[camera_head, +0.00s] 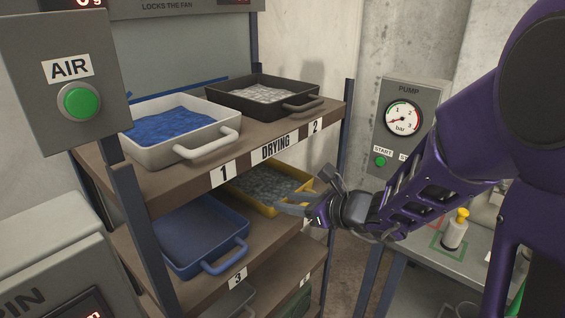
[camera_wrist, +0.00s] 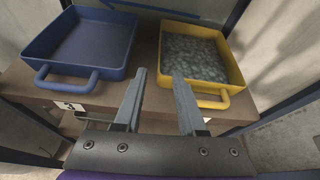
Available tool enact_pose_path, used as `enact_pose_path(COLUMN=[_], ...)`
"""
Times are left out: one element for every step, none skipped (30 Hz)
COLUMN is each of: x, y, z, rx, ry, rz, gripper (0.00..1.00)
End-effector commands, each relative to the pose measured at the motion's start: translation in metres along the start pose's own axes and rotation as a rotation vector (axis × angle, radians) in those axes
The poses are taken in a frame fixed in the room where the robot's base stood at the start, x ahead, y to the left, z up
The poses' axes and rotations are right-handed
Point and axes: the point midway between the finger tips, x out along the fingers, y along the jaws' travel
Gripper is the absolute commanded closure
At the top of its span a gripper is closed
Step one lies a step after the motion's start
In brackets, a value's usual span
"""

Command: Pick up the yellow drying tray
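The yellow drying tray (camera_head: 266,208) sits on the middle shelf of the rack, at the right end, with grey pebble-like pieces in it. It also shows in the wrist view (camera_wrist: 240,84), with its handle toward me. My gripper (camera_head: 296,202) is at the tray's front in the head view and hides part of it. In the wrist view my gripper's fingers (camera_wrist: 160,78) are spread apart with nothing between them. The right fingertip overlaps the tray's left front corner in the picture; I cannot tell whether they touch. The handle is to the right of the fingers.
A blue tray (camera_head: 203,238) stands empty left of the yellow one on the same shelf (camera_head: 216,281). Above, the shelf labelled DRYING (camera_head: 277,143) holds a white tray (camera_head: 187,157) with blue contents and a black tray (camera_head: 300,107). A rack post (camera_head: 346,120) stands to the right.

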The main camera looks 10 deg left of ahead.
Motion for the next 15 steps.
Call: enact_pose_path(x=[0.013,0.019,0.029,0.035,0.042,0.051,0.057,0.064,0.072,0.077,0.083,0.089,0.092,0.096,0.099], y=[0.002,0.002,0.002,0.003,0.002,0.003,0.003,0.003,0.002,0.002,0.002,0.002,0.002,0.002,0.002], z=[-0.003,-0.003,-0.003,-0.003,-0.003,-0.003,-0.003,-0.003,-0.003,-0.003,-0.003,-0.002,-0.002,-0.002,-0.002], rx=[-0.001,-0.001,-0.002,-0.001,-0.003,-0.003,-0.004,-0.003,-0.004,-0.003,-0.003,-0.004,-0.004,-0.004,-0.004], ry=[0.003,0.003,0.003,0.004,0.004,0.004,0.004,0.005,0.005,0.005,0.004,0.004,0.005,0.005,0.005], rz=[0.006,0.006,0.007,0.007,0.007,0.007,0.007,0.006,0.006,0.006,0.005,0.006,0.005,0.004,0.003], gripper=[0.6,0.6,0.6,0.6,0.6,0.6,0.6,0.6,0.6,0.6,0.6,0.6,0.6,0.6,0.6])
